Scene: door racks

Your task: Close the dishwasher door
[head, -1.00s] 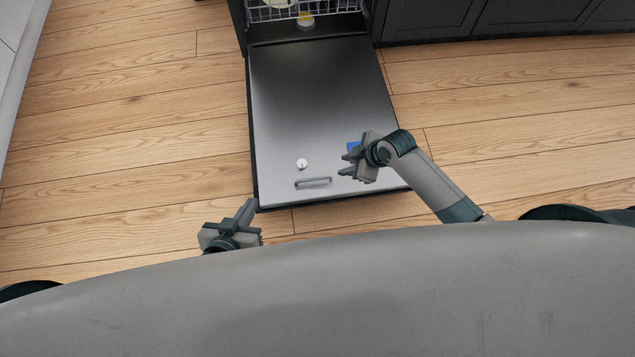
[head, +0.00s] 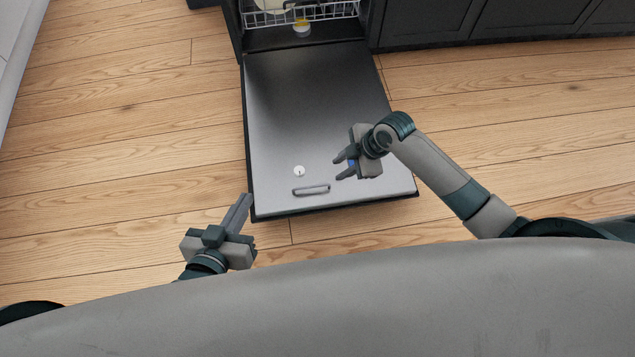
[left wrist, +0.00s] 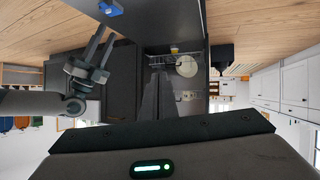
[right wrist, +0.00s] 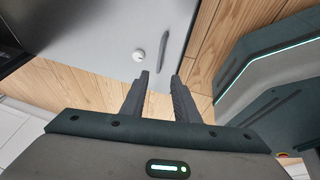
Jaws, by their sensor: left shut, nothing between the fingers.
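The dishwasher door (head: 310,95) is hinged down and lies open in front of the dishwasher, its inner side up. A handle-like bar (head: 311,190) and a white round knob (head: 299,171) are near its front edge. The right wrist view also shows the bar (right wrist: 163,52) and knob (right wrist: 139,54). My right gripper (head: 340,168) is open and empty above the door's right front part. My left gripper (head: 248,198) is shut and empty, just left of the door's front left corner. Neither gripper visibly holds the door.
The dishwasher's lower rack (head: 320,10) shows at the top, with a plate. Dark cabinets (head: 430,22) stand right of the dishwasher. Wood floor (head: 130,130) lies clear either side.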

